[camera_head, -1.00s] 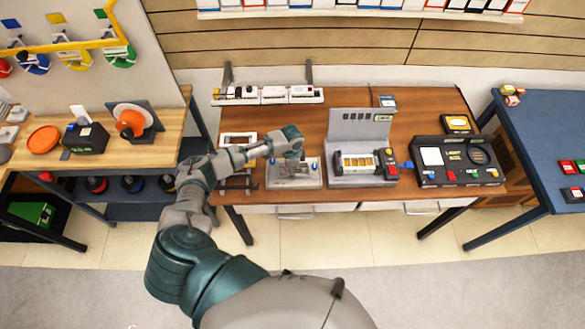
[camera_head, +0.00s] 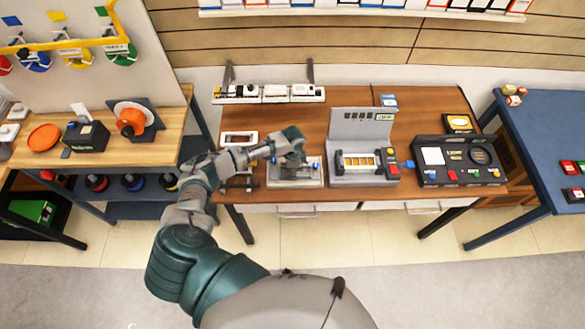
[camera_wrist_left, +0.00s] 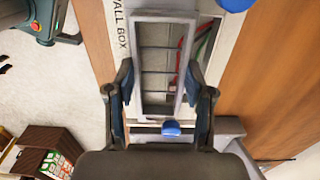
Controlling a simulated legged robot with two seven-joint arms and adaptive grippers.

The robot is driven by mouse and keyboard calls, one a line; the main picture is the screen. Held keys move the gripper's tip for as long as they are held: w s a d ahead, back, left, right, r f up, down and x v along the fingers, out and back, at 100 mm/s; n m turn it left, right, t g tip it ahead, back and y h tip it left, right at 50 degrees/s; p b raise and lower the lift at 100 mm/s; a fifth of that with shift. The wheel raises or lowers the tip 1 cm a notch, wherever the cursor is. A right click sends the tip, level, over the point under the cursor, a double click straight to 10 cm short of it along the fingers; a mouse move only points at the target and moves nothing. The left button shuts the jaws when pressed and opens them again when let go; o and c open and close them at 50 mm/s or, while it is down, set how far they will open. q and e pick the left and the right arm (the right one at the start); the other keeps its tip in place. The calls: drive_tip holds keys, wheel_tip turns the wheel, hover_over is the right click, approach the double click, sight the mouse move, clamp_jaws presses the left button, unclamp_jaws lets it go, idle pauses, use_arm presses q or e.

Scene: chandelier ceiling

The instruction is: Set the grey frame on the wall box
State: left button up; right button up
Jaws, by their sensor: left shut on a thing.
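My left gripper (camera_head: 297,158) is over the small wall box station (camera_head: 312,182) at the table's front. In the left wrist view its fingers (camera_wrist_left: 160,85) are shut on the long sides of the rectangular grey frame (camera_wrist_left: 187,50). Through the frame's opening I see a grey recess with dark lines and a red wire. The white plate lettered WALL BOX (camera_wrist_left: 119,30) lies beside the frame's left edge. Blue knobs show at the upper right (camera_wrist_left: 234,4) and below the frame (camera_wrist_left: 171,128). Whether the frame touches the box is unclear. My right gripper is out of view.
A grey machine with a raised back panel (camera_head: 361,128) stands right of the station, and a black console (camera_head: 457,172) beyond it. A white frame (camera_head: 238,138) lies left. A white strip of devices (camera_head: 268,95) runs along the back. Bare tabletop lies behind the station.

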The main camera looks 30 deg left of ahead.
use_arm(q)
drive_tip(key=shift+a+f, duration=0.1)
idle(0.7)
drive_tip(key=o, duration=1.5)
wheel_tip(320, 180, up, 4)
drive_tip(key=p, duration=0.4)
drive_tip(key=shift+f, duration=0.25)
drive_tip(key=shift+r, duration=1.25)
